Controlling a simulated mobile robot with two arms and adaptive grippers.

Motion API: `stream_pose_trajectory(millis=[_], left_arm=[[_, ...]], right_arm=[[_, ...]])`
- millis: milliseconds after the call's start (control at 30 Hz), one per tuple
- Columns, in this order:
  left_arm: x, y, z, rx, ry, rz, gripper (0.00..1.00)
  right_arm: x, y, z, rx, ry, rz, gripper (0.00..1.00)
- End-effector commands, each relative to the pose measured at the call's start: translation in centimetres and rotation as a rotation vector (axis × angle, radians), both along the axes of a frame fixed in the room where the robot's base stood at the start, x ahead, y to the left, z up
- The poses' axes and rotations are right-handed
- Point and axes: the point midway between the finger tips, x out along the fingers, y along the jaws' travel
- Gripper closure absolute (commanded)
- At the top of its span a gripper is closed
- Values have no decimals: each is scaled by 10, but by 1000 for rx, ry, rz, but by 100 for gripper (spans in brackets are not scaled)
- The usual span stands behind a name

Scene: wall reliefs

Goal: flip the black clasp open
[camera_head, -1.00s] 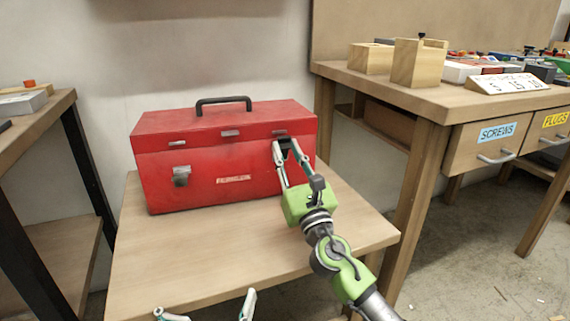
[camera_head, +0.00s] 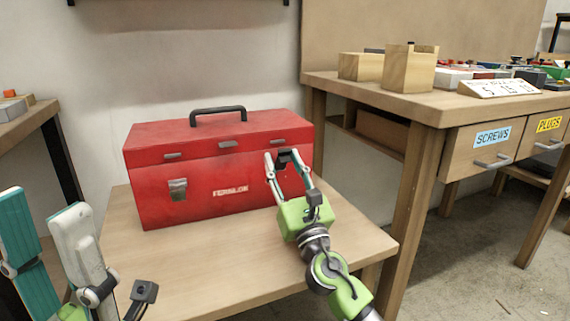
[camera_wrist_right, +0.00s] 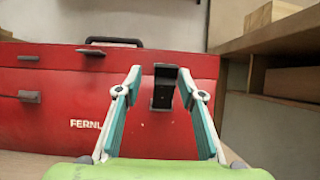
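The red toolbox (camera_head: 215,178) stands closed on the small wooden table, with a black handle (camera_head: 218,111) on its lid. The black clasp (camera_head: 285,156) is on the right part of its front, partly hidden by my gripper; in the right wrist view the clasp (camera_wrist_right: 163,92) hangs upright between my fingers. My right gripper (camera_head: 284,156) is open, one finger on each side of the clasp; contact cannot be told. It also shows in the right wrist view (camera_wrist_right: 160,74). My left gripper (camera_head: 43,205) is open and empty at the lower left, away from the toolbox.
A silver clasp (camera_head: 178,189) is on the toolbox's left front. The small table (camera_head: 210,265) is bare in front of the toolbox. A workbench (camera_head: 400,106) with drawers and wooden blocks stands at the right, and another table (camera_head: 28,122) at the left.

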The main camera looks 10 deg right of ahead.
Motion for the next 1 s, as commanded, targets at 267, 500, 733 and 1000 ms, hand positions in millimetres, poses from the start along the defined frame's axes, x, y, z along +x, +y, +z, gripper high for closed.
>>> stream_pose_trajectory(millis=[267, 500, 733, 1000], left_arm=[[0, 0, -1, 1, 2, -1, 64], [0, 0, 0, 1, 2, -1, 64], [0, 0, 0, 0, 1, 0, 64], [0, 0, 0, 0, 1, 0, 64]], right_arm=[[-14, -4, -11, 0, 4, 0, 64], [-48, -13, -29, 1, 3, 0, 64], [-63, -17, -37, 1, 2, 0, 64], [-64, -17, -36, 0, 1, 0, 64]])
